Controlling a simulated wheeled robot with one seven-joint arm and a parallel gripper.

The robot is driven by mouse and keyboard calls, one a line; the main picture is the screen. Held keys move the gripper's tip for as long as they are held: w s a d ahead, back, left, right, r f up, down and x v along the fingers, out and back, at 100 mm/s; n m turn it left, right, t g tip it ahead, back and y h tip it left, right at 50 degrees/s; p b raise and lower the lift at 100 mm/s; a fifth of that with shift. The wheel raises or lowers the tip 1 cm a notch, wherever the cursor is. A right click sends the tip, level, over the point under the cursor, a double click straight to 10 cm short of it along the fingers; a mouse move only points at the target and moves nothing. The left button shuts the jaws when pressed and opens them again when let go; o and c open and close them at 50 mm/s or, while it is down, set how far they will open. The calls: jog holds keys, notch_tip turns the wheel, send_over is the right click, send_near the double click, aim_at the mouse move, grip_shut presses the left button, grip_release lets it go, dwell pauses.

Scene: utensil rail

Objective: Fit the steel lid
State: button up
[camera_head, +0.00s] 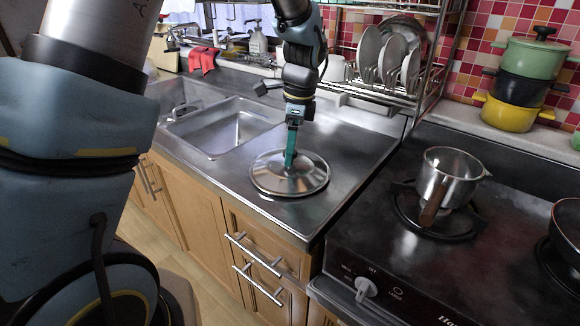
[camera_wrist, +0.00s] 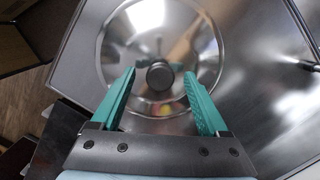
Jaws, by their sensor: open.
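The round steel lid (camera_head: 315,183) lies flat on the steel counter, between the sink and the stove. My gripper (camera_head: 290,160) points down over the lid's middle and hides its knob in the head view. In the wrist view the dark round knob (camera_wrist: 159,76) shows in line between the tips of my two green fingers, which are apart and hold nothing. I cannot tell how far the fingertips are above the lid. A steel saucepan (camera_head: 447,172) with a brown handle stands uncovered on a stove burner to the right.
The sink (camera_head: 225,128) is left of the lid. A dish rack (camera_head: 385,95) with plates stands behind the counter. Stacked coloured pots (camera_head: 510,112) stand at the back right, and a dark pan (camera_head: 568,230) is at the right edge. The counter right of the lid is clear.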

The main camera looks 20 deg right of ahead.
jog(key=shift+c, duration=0.4)
grip_shut()
dwell(0.9)
